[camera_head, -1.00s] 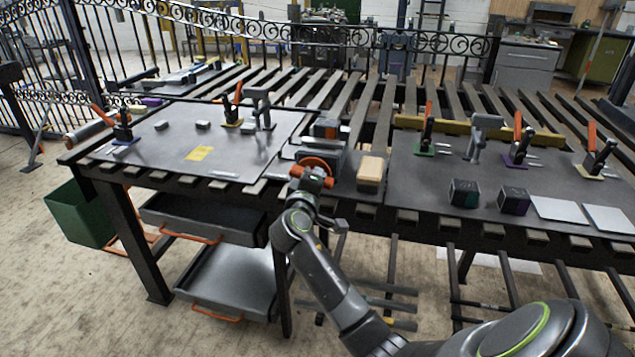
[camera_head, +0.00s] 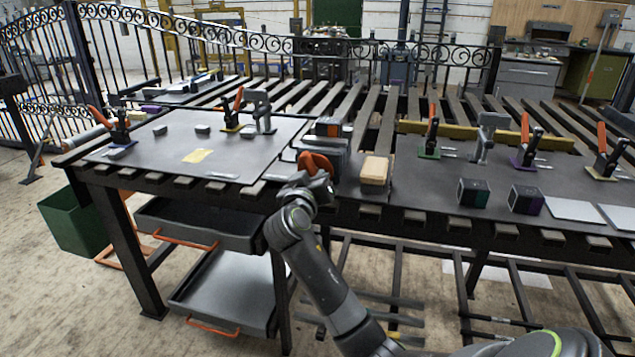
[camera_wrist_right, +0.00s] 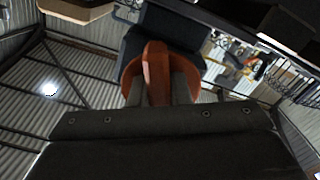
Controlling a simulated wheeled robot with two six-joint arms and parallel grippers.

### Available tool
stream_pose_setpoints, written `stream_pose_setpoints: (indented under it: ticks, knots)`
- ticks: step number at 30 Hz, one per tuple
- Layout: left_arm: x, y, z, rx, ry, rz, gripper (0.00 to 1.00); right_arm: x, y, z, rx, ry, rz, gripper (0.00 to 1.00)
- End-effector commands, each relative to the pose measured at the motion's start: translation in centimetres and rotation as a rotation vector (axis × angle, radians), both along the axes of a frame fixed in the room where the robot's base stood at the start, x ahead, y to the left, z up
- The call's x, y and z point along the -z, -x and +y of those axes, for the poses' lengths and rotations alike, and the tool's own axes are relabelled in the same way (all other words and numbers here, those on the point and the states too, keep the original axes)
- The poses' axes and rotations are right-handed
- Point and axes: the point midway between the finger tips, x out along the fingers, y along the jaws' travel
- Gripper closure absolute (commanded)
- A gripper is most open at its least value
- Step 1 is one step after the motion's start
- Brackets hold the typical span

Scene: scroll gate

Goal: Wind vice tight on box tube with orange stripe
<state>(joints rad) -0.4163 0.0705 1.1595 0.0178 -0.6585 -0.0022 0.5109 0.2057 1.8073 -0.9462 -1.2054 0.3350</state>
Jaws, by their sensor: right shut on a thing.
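The vice (camera_head: 333,146) stands at the front edge of the bench, left of a tan wooden block. Its orange handwheel (camera_head: 315,163) faces the front. My right gripper (camera_head: 312,180) is at the handwheel, and in the right wrist view its two fingers (camera_wrist_right: 160,93) are shut on the upright orange bar of the wheel (camera_wrist_right: 156,70). The vice body is dark behind the wheel in that view. An orange patch shows on top of the vice (camera_head: 327,127), but I cannot tell whether it is the box tube's stripe. My left gripper is not in view.
The tan block (camera_head: 374,171) is close right of the vice. Clamps with orange handles stand on the left plate (camera_head: 165,150) and right bench. Two dark cubes (camera_head: 473,192) sit near the right front edge. Drawers (camera_head: 215,220) hang below, and a green bin (camera_head: 75,218) is at left.

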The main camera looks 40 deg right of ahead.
Motion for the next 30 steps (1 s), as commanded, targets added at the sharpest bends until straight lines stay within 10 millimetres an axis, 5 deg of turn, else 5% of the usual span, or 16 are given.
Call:
stream_pose_setpoints:
  ticks: [26, 27, 30]
  knots:
    - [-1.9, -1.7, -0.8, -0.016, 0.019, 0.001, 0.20, 0.5, -0.1, 0.1, 0.002, -0.099, -0.097, 1.00]
    - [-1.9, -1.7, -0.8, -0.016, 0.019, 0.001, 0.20, 0.6, -0.1, 0.1, 0.002, -0.099, -0.097, 0.78]
    - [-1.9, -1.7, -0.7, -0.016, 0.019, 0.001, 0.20, 0.5, -0.1, 0.1, 0.001, -0.097, -0.099, 0.65]
